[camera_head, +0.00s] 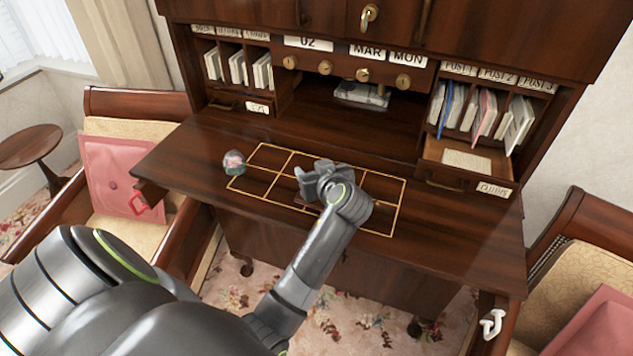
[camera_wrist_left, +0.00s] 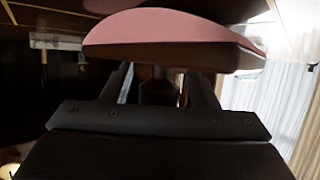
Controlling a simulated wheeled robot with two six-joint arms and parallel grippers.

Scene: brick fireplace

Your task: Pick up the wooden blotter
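My left gripper (camera_head: 318,182) is over the middle of the desk top, above the gold-lined grid (camera_head: 378,233). In the left wrist view the wooden blotter (camera_wrist_left: 215,58) shows close up, with a curved pink face and a dark wooden body. Its dark knob lies between the two fingers (camera_wrist_left: 160,88), and narrow gaps seem to show on both sides of it. In the head view the gripper and wrist hide most of the blotter, so I cannot tell whether it rests on the desk. My right gripper is not in view.
A glass paperweight (camera_head: 234,162) stands at the grid's left edge. An open drawer (camera_head: 465,160) juts out at the right, below letter slots. A clear inkstand-like block (camera_head: 362,95) sits at the back. Chairs flank the desk (camera_head: 455,225). The desk's front right is free.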

